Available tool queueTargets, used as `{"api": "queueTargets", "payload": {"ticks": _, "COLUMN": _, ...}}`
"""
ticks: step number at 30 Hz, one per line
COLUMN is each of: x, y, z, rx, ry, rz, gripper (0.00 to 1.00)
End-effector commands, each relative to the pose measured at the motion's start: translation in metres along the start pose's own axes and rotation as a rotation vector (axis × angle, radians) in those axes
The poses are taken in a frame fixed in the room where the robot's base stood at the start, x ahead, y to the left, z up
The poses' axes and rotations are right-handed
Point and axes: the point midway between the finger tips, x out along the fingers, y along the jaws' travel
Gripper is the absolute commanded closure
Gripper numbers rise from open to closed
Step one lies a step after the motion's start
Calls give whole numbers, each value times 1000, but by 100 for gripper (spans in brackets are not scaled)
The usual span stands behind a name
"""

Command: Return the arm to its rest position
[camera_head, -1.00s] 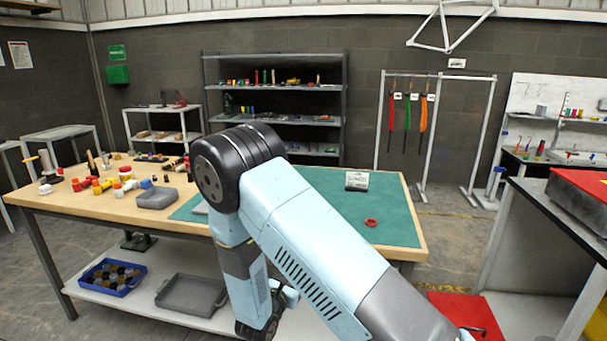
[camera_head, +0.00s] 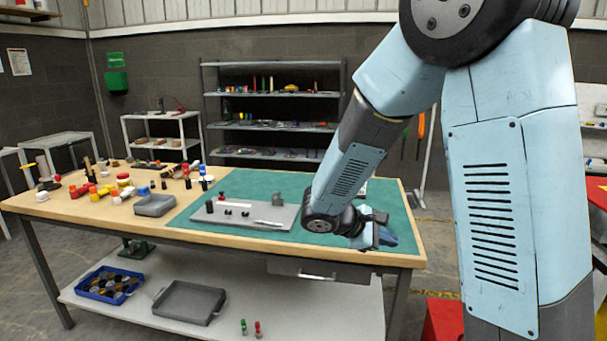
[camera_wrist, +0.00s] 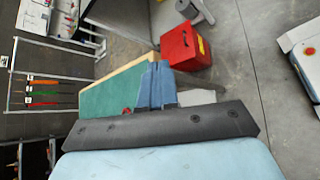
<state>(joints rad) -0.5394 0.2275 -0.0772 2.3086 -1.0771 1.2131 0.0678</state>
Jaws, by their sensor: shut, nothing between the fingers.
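My gripper (camera_head: 383,235) is over the right part of the workbench (camera_head: 120,222), beyond its front edge as seen in the head view, at the end of my bent arm. Its blue fingers (camera_wrist: 155,84) show in the wrist view, pressed together with nothing between them. The green mat (camera_head: 260,188) lies below and behind it. Whether the gripper touches the mat cannot be told.
A grey tray (camera_head: 240,215) with small parts lies on the mat. Bottles, jars and a grey bin (camera_head: 155,206) stand at the bench's left. A blue crate (camera_head: 108,284) and a grey tray (camera_head: 188,302) sit on the lower shelf. A red box (camera_wrist: 185,46) stands on the floor nearby.

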Motion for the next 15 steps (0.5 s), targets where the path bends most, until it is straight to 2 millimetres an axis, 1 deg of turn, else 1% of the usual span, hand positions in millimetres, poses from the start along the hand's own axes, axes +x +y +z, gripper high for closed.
{"api": "queueTargets", "payload": {"ticks": 1, "x": 1, "y": -1, "z": 15, "rx": 49, "ry": 16, "rz": -42, "gripper": 100}}
{"api": "queueTargets", "payload": {"ticks": 6, "x": -1, "y": -12, "z": 54, "rx": 196, "ry": 75, "rz": -177, "gripper": 100}}
{"api": "queueTargets", "payload": {"ticks": 15, "x": -12, "y": -34, "z": 112, "rx": 465, "ry": 200, "rz": -386, "gripper": 100}}
